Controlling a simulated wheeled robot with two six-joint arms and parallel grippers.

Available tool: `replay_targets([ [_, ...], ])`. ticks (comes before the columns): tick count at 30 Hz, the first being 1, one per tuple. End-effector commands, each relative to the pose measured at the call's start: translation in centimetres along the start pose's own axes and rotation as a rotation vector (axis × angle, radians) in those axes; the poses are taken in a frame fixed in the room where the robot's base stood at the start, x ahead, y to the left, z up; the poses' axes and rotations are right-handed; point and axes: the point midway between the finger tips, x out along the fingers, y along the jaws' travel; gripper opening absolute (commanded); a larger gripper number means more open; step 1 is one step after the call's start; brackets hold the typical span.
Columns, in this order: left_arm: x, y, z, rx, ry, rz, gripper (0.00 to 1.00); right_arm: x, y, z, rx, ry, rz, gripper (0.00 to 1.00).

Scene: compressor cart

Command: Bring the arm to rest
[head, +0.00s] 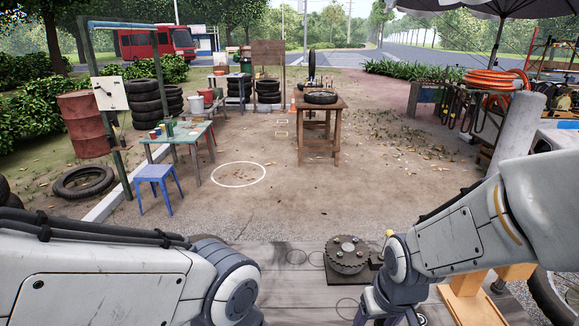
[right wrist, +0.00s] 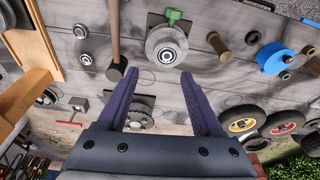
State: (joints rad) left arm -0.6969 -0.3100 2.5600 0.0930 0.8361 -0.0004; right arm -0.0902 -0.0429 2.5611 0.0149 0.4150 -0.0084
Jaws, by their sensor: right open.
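My right arm (head: 455,225) comes in from the right in the head view and reaches down over the near edge of the grey plank worktop (head: 285,285). Its gripper (head: 385,312) is low at the bottom edge there and partly cut off. In the right wrist view the gripper (right wrist: 160,75) has its two purple fingers spread wide, with nothing held between them. The worktop lies beyond the fingers. My left arm (head: 110,285) fills the lower left of the head view, and its gripper is out of sight.
A dark toothed disc on a plate (head: 347,255) sits close to my right arm. The wrist view shows a round silver part with a green piece (right wrist: 167,45), a hammer (right wrist: 115,45), a spool (right wrist: 220,44), a blue pulley (right wrist: 273,58) and a wooden rack (right wrist: 35,45).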

Motion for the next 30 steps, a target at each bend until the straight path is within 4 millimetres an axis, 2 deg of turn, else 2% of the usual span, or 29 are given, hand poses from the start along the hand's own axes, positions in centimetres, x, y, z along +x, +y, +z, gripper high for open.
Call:
replay_targets([
  [8, 0.0, 0.0, 0.0, 0.000, 0.000, 0.000, 0.67, -2.2, -5.2, 2.3, -0.174, -0.048, -0.051, 0.68],
  [15, 0.0, 0.0, 0.0, 0.000, 0.000, 0.000, 0.67, -5.2, -10.2, 6.6, -0.393, -0.117, -0.106, 0.68],
  [18, 0.0, 0.0, 0.0, 0.000, 0.000, 0.000, 0.67, -6.4, -11.5, 8.7, -0.479, -0.146, -0.125, 0.68],
  [23, 0.0, 0.0, 0.0, 0.000, 0.000, 0.000, 0.67, -7.2, -12.3, 10.2, -0.539, -0.171, -0.135, 0.68],
  [30, 0.0, 0.0, 0.0, 0.000, 0.000, 0.000, 0.67, -7.2, -12.3, 10.2, -0.539, -0.171, -0.135, 0.68],
])
